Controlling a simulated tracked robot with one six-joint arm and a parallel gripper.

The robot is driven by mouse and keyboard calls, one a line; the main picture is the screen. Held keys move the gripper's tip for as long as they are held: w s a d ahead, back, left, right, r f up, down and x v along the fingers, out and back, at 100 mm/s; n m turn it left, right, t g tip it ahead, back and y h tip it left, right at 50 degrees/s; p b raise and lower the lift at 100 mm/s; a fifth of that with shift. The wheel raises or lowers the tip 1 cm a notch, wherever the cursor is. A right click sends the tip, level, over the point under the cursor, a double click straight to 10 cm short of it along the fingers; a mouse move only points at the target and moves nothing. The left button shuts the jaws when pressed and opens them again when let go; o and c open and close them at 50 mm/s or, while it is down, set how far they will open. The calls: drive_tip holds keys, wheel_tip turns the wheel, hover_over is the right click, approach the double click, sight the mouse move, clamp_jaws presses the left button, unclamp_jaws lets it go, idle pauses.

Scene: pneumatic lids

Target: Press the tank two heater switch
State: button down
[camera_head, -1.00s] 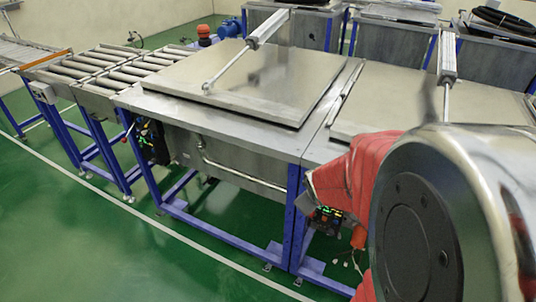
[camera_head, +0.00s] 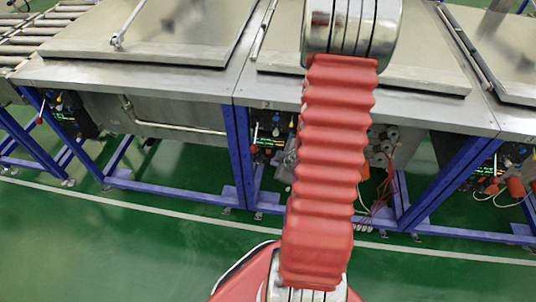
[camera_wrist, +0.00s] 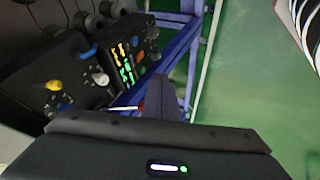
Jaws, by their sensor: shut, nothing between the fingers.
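Tank two (camera_head: 400,92), marked with a small "2", stands in the middle of the head view with its lid down. Its dark control panel (camera_head: 262,150) sits under its front edge at the left leg, partly covered by my red-sleeved arm. In the wrist view a control panel (camera_wrist: 75,68) fills the left, with yellow, white and blue knobs and lit orange and green displays (camera_wrist: 124,62). I cannot tell which control is the heater switch. My gripper (camera_wrist: 160,85) is shut and empty, right of the displays and apart from the knobs. It is not clear in the head view.
A red-and-white lever (camera_wrist: 125,108) sticks out below the panel. Blue legs (camera_head: 237,160) frame the tanks. Another tank with a panel (camera_head: 60,112) stands left, and another panel (camera_head: 490,165) is at right. Green floor (camera_head: 120,230) is clear in front.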

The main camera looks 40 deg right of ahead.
sight(269, 151)
drive_tip(key=shift+f, duration=0.1)
idle(0.3)
drive_tip(key=shift+w+d+f, duration=0.75)
drive_tip(key=shift+w+f, duration=0.45)
drive_tip(key=shift+w, duration=0.2)
drive_tip(key=shift+w+d+f, duration=0.8)
drive_tip(key=shift+w+f, duration=0.35)
drive_tip(key=shift+w, duration=0.3)
drive_tip(key=shift+w+d+f, duration=0.75)
drive_tip(key=shift+w+f, duration=0.45)
drive_tip(key=shift+w, duration=0.2)
drive_tip(key=shift+w+d+r, duration=0.1)
drive_tip(key=shift+w+d, duration=0.1)
drive_tip(key=shift+d, duration=0.1)
drive_tip(key=shift+r, duration=0.1)
